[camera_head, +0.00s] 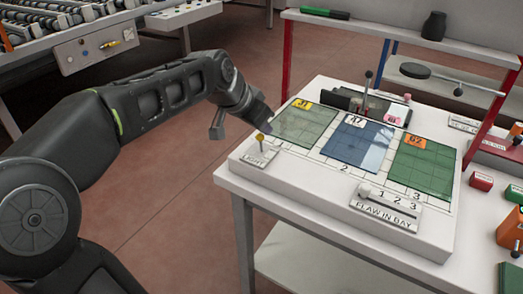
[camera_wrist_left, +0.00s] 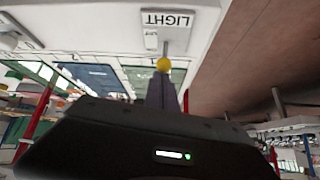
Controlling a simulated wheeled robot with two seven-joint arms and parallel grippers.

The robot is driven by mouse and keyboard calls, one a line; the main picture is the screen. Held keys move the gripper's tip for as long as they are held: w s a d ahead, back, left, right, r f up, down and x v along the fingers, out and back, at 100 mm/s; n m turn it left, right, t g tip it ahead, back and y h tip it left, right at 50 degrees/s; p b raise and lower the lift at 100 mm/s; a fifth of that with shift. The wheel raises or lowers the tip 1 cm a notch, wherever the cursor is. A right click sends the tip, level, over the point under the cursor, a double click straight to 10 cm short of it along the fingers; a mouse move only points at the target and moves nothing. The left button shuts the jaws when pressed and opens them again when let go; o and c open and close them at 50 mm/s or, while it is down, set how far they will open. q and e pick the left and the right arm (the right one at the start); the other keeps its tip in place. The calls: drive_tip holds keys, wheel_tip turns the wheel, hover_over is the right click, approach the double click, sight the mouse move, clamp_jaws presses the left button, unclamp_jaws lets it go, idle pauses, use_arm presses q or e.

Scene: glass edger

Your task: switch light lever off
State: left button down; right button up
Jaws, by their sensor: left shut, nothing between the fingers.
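The light lever (camera_head: 260,137) is a short stick with a yellow knob, standing at the left front corner of the white panel, behind its LIGHT label (camera_head: 258,157). In the left wrist view the yellow knob (camera_wrist_left: 163,64) shows just beyond my fingertips, with the LIGHT label (camera_wrist_left: 167,20) above it. My left gripper (camera_head: 264,125) is shut and empty, close above and beside the knob. Whether it touches the knob I cannot tell. In the left wrist view the shut fingers (camera_wrist_left: 163,86) point at the knob. My right gripper is not in view.
A black lever (camera_head: 367,85) stands behind. Red blocks (camera_head: 481,181) lie at the right.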

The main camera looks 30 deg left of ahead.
use_arm(q)
drive_tip(key=shift+s+r+p, duration=0.1)
drive_tip(key=shift+s+p, duration=0.2)
drive_tip(key=shift+p, duration=0.3)
drive_tip(key=shift+w, duration=0.35)
drive_tip(key=shift+s+r, duration=0.1)
drive_tip(key=shift+r, duration=0.05)
drive_tip(key=shift+r+p, duration=0.55)
drive_tip(key=shift+p, duration=0.1)
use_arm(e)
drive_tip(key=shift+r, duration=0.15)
use_arm(q)
drive_tip(key=shift+r, duration=0.1)
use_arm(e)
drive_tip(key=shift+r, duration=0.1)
